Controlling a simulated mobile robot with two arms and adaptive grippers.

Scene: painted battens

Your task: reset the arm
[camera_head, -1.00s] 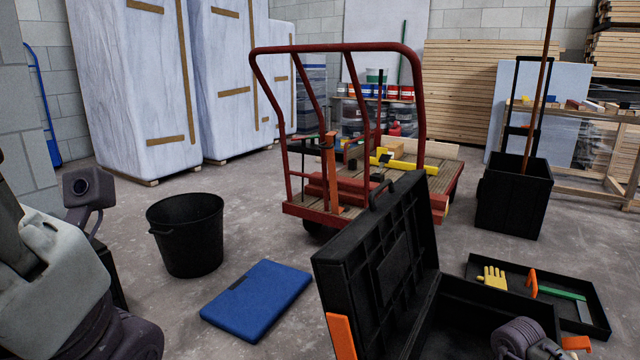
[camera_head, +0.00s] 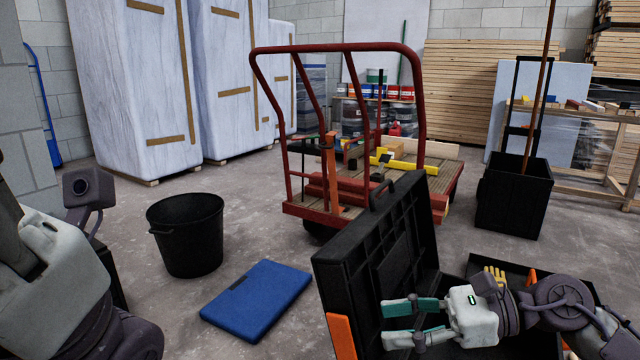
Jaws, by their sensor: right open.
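My right gripper (camera_head: 420,322) is in the lower right, in front of the open black case (camera_head: 375,268). Its two fingers with teal pads are spread apart and point left, with nothing between them. My right arm comes in from the right edge and covers much of the case's lower part and the black tray behind it. My left arm (camera_head: 60,275) fills the lower left edge; the fingers of my left gripper are not in view.
A blue flat case (camera_head: 256,301) and a black bucket (camera_head: 188,236) stand on the floor at left. A red platform cart (camera_head: 300,211) is behind the case. A black bin (camera_head: 513,200) stands at right.

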